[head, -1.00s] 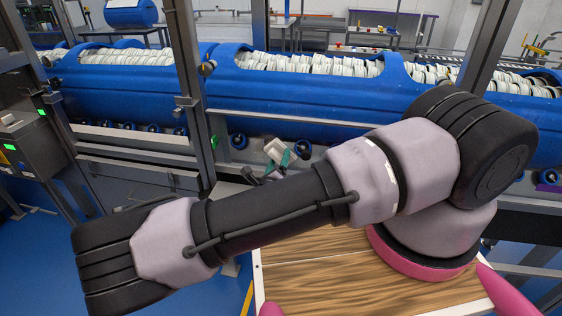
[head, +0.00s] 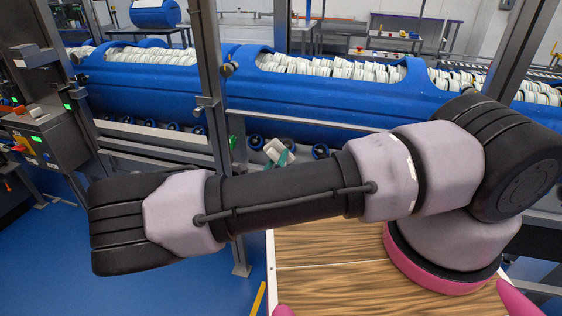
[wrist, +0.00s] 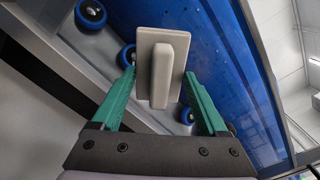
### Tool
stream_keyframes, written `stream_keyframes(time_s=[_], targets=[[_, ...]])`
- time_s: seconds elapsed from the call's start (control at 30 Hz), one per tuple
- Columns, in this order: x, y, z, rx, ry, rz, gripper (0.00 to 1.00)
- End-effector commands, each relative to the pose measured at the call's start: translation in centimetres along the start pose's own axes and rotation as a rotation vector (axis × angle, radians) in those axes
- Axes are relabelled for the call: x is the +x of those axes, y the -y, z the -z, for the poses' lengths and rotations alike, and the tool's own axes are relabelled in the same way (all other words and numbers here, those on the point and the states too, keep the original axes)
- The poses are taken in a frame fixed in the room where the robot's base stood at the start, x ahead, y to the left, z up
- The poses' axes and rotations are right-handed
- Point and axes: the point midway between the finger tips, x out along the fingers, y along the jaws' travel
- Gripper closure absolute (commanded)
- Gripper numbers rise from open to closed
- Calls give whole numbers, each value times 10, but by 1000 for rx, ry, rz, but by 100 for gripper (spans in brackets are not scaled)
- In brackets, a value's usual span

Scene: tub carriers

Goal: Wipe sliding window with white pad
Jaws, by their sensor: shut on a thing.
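The white pad (wrist: 162,62), a pale plate with a raised grip bar, is in the middle of the wrist view. My gripper (wrist: 159,76) has its two green fingers on either side of it and is shut on it. In the head view the pad (head: 275,148) shows small and tilted just beyond my forearm, with a bit of green finger (head: 284,160). The forearm hides the rest of the gripper. A grey metal frame post (head: 212,90) stands left of the pad. I cannot make out the sliding window's clear pane or whether the pad touches it.
A long blue drum machine (head: 330,100) full of white rings lies behind the frame. Blue rollers (wrist: 90,13) show near the pad. A control box (head: 45,135) stands at the left. The blue floor (head: 130,290) at lower left is clear.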

Motion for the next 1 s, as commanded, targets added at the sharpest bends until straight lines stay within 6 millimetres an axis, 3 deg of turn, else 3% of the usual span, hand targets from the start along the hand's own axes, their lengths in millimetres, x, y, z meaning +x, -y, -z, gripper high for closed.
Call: stream_keyframes(time_s=[0.5,1.0], targets=[[3,-25,-25,1,0,0,84],[1,-6,-45,1,0,1,84]])
